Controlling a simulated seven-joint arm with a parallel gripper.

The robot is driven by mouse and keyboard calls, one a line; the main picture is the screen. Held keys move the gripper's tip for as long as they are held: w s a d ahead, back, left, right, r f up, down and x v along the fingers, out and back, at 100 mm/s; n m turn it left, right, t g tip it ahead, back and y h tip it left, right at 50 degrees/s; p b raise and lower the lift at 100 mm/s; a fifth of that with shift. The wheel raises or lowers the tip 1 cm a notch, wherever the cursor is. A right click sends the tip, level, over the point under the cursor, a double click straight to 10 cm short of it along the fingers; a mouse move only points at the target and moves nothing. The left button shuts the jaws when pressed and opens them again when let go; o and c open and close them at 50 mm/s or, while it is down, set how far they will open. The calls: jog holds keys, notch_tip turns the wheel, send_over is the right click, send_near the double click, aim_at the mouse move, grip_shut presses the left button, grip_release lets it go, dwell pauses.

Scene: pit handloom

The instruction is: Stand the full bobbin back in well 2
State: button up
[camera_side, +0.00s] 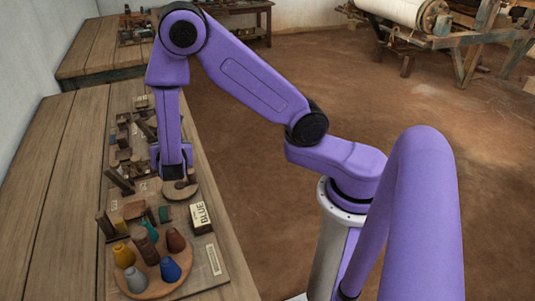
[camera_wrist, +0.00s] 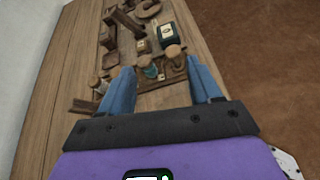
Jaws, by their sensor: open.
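My gripper (camera_wrist: 159,68) is open in the wrist view, its two blue fingers spread apart. Between and just beyond the fingertips, a bobbin with teal thread (camera_wrist: 149,68) and a bobbin with a tan top (camera_wrist: 174,54) stand side by side at a wooden rack (camera_wrist: 172,76). Neither is visibly gripped. I cannot tell which bobbin is the full one, and no well number is legible. In the side view my gripper (camera_side: 176,178) is low over the bench beside a round wooden piece (camera_side: 181,190); the fingertips are mostly hidden.
In the side view, a round board (camera_side: 150,286) with several coloured cones stands nearest the camera. A box marked BLUE (camera_side: 201,217) is right of my gripper. Wooden pieces crowd the bench beyond. The bench's left planks (camera_side: 45,190) are clear.

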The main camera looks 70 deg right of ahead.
jog(key=s+r+m+g+y, duration=0.3)
jog(key=s+m, duration=0.1)
jog(key=s, duration=0.6)
jog(key=s+a+r+m+g+y, duration=0.1)
jog(key=s+r+m+g+y, duration=0.2)
jog(key=s, duration=0.7)
jog(key=s+a+r+m+g+y, duration=0.1)
jog(key=s+r+m+g+y, duration=0.2)
jog(key=s, duration=0.7)
jog(key=shift+s+a+m+y, duration=0.3)
jog(key=shift+m+y, duration=0.1)
jog(key=shift+m, duration=0.7)
jog(key=shift+r, duration=0.1)
